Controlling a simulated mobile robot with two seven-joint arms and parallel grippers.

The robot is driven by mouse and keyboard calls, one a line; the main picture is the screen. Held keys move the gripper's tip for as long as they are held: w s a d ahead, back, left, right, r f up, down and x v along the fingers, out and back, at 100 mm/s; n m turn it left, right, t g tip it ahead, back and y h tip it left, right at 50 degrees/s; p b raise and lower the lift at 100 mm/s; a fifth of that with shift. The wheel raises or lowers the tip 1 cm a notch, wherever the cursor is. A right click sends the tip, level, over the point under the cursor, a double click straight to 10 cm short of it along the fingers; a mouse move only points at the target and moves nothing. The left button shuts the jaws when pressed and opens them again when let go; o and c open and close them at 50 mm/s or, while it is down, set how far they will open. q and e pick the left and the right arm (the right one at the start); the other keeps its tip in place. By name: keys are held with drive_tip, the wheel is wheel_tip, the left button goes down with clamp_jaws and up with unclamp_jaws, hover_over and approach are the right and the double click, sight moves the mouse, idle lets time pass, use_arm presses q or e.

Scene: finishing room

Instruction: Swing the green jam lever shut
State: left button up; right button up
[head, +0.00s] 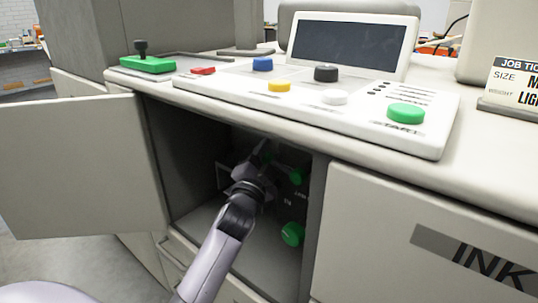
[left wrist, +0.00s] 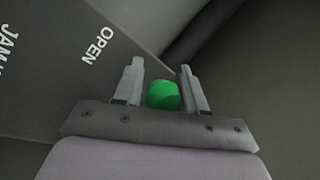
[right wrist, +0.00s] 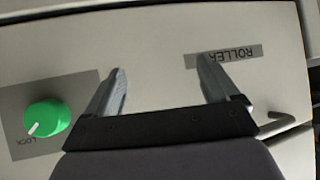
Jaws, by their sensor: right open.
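The green jam lever's grip (left wrist: 163,95) shows in the left wrist view, close between the two fingers of my left gripper (left wrist: 162,80). In the head view my left gripper (head: 262,165) reaches inside the open cabinet (head: 190,150); the arm hides much of the lever. My right gripper (right wrist: 162,90) is open and empty in front of a pale panel with a ROLLER label (right wrist: 223,56); it is outside the head view.
The cabinet door (head: 80,165) stands open at left. Other green knobs (head: 292,234) sit inside the cabinet, on its right. The counter above holds a control console (head: 430,135) with coloured buttons. A green LOCK knob (right wrist: 47,118) and a handle (right wrist: 278,124) flank my right gripper.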

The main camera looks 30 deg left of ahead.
use_arm(q)
clamp_jaws()
drive_tip(key=shift+r, duration=0.25)
drive_tip(key=shift+d+r+m+t+h+p, duration=0.15)
drive_tip(key=shift+r+m+t+h+p, duration=0.25)
drive_tip(key=shift+m, duration=0.35)
drive_tip(key=shift+d+r+m+t+h+p, duration=0.1)
drive_tip(key=shift+d+r+m+h, duration=0.1)
drive_tip(key=shift+r+m, duration=0.45)
drive_tip(key=d+r+m+t+h, duration=0.1)
drive_tip(key=r+m+h, duration=0.1)
drive_tip(key=m, duration=0.2)
wheel_tip(320, 180, up, 3)
drive_tip(key=m+h+p, duration=0.4)
drive_tip(key=m+h, duration=0.3)
drive_tip(key=m, duration=0.7)
hover_over(298, 169)
drive_tip(key=shift+w+a, duration=0.25)
drive_tip(key=shift+w, duration=0.2)
drive_tip(key=shift+s+d+f+m+g+h, duration=0.15)
drive_tip(key=shift+d+m+g+h, duration=0.5)
drive_tip(key=shift+m, duration=0.45)
drive_tip(key=shift+d, duration=0.1)
